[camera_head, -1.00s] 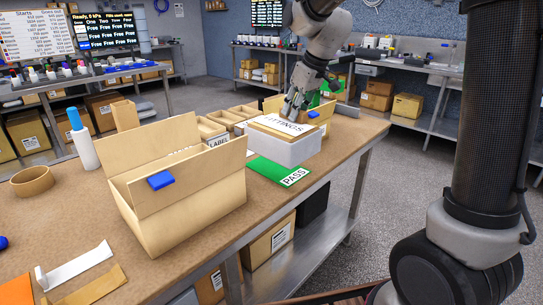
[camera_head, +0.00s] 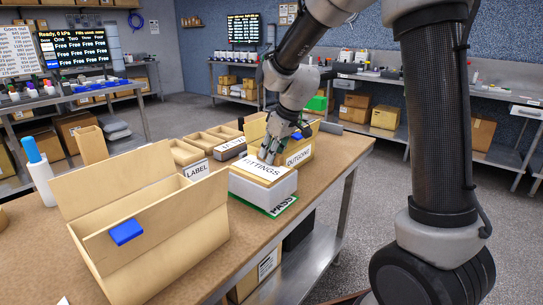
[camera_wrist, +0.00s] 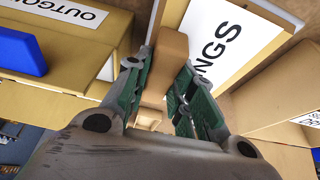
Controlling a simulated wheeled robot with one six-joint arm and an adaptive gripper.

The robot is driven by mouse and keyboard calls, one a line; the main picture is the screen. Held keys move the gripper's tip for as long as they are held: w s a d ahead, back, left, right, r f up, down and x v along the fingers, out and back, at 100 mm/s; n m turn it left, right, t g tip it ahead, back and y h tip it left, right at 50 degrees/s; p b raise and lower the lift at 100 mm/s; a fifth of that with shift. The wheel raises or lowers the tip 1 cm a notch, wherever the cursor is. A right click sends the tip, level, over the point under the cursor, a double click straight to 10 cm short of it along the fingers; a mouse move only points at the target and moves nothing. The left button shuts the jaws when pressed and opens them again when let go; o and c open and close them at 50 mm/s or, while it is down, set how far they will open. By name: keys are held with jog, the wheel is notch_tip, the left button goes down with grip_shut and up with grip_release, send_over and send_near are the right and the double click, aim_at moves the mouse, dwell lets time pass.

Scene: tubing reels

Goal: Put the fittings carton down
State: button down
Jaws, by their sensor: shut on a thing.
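The fittings carton (camera_head: 262,187) is a pale grey box with a tan top and a white FITTINGS label. In the head view it is level, over the green PASS mat (camera_head: 284,206), and covers most of it. Whether its base touches the mat is hard to tell. My gripper (camera_head: 268,157) comes down from above at the carton's far side. In the wrist view my gripper (camera_wrist: 167,80) is shut on a tan upright part of the carton, beside its white label (camera_wrist: 225,38).
The OUTGOING box (camera_head: 300,153) with a blue tab stands close behind the carton. Open LABEL bins (camera_head: 197,168) stand to the left. A large open carton (camera_head: 165,240) with a blue tab fills the near left. The bench edge (camera_head: 335,175) is close on the right.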

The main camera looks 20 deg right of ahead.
jog(key=shift+f, duration=0.5)
jog(key=c, duration=1.2)
grip_release()
jog(key=shift+f, duration=0.1)
jog(key=v, duration=1.2)
jog(key=s+d+m+h, duration=0.1)
jog(key=s+d+m, duration=0.2)
jog(key=s, duration=1)
jog(key=s+d+m+h, duration=0.1)
jog(key=s+d+m, duration=0.3)
jog(key=s+d, duration=0.6)
jog(key=s, duration=0.4)
jog(key=shift+t+h, duration=0.3)
